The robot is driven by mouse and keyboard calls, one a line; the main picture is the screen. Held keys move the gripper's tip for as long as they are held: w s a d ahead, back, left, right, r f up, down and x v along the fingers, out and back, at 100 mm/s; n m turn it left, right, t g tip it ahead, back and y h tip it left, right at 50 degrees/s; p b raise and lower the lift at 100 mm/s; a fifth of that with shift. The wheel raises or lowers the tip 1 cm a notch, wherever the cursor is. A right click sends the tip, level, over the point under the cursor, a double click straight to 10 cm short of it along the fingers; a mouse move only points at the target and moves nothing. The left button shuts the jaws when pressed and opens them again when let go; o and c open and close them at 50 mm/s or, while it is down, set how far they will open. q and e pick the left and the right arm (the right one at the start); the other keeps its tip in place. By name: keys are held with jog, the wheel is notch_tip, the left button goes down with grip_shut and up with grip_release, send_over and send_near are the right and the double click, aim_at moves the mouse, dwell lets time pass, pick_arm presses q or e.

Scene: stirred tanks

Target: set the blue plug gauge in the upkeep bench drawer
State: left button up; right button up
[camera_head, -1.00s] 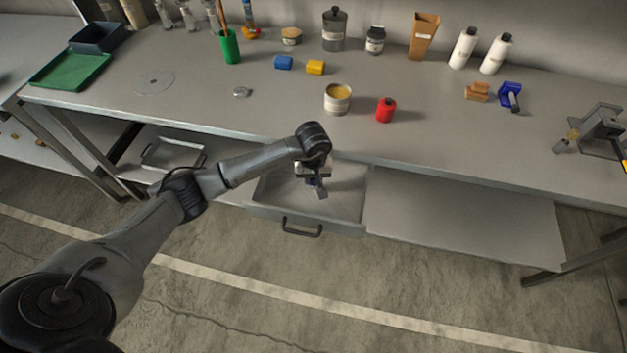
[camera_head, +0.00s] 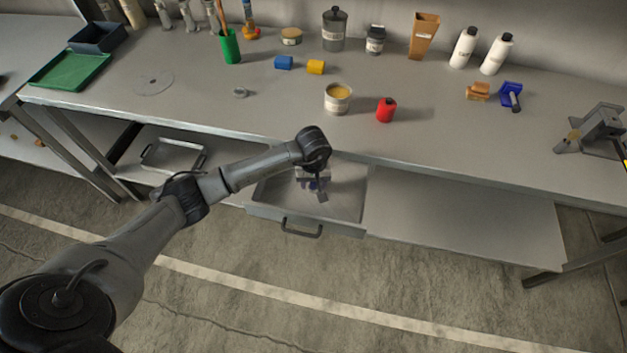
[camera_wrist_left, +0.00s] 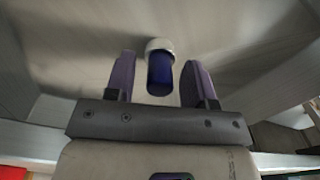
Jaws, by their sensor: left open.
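The blue plug gauge (camera_wrist_left: 160,75), a dark blue cylinder with a pale rounded end, is between the fingers of my left gripper in the left wrist view. My left gripper (camera_wrist_left: 159,68) is open, with a visible gap between each finger and the gauge. In the head view my left gripper (camera_head: 316,190) is low inside the open upkeep bench drawer (camera_head: 345,200), and largely hides the gauge. The gauge appears to be on the drawer floor; exact contact is hard to tell. My right gripper is not in view.
The bench top (camera_head: 200,105) is above and behind the drawer. The drawer's front handle (camera_head: 302,229) faces the open floor.

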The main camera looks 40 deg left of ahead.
pick_arm(q)
jog(key=shift+r, duration=0.45)
notch_tip(320, 180, up, 10)
jog(key=shift+f+p, duration=0.1)
jog(key=shift+p, duration=0.8)
jog(key=s+d+n+t+h, duration=0.25)
jog(key=d+h, duration=0.65)
jog(key=d, duration=0.8)
jog(key=s+d+r+n+t+h, duration=0.3)
jog(key=d+r+n+t+h, duration=0.55)
jog(key=n, duration=0.65)
jog(key=s+a+f+n+t+y, duration=0.25)
jog(key=a+n+y, duration=0.55)
jog(key=n, duration=0.8)
jog(key=s+a+f+n+t+y, duration=0.25)
jog(key=a+n+y, duration=0.35)
jog(key=n+y, duration=0.7)
jog(key=s+f+n+g+h, duration=0.2)
jog(key=s+f+n+g, duration=0.4)
jog(key=s, duration=0.4)
jog(key=s+f+n+g+h, duration=0.1)
jog(key=s+f+n+g, duration=0.5)
jog(key=s+n, duration=0.3)
jog(key=shift+s+a+f+h, duration=0.2)
jog(key=shift+s+f+h, duration=0.25)
jog(key=shift+s, duration=0.3)
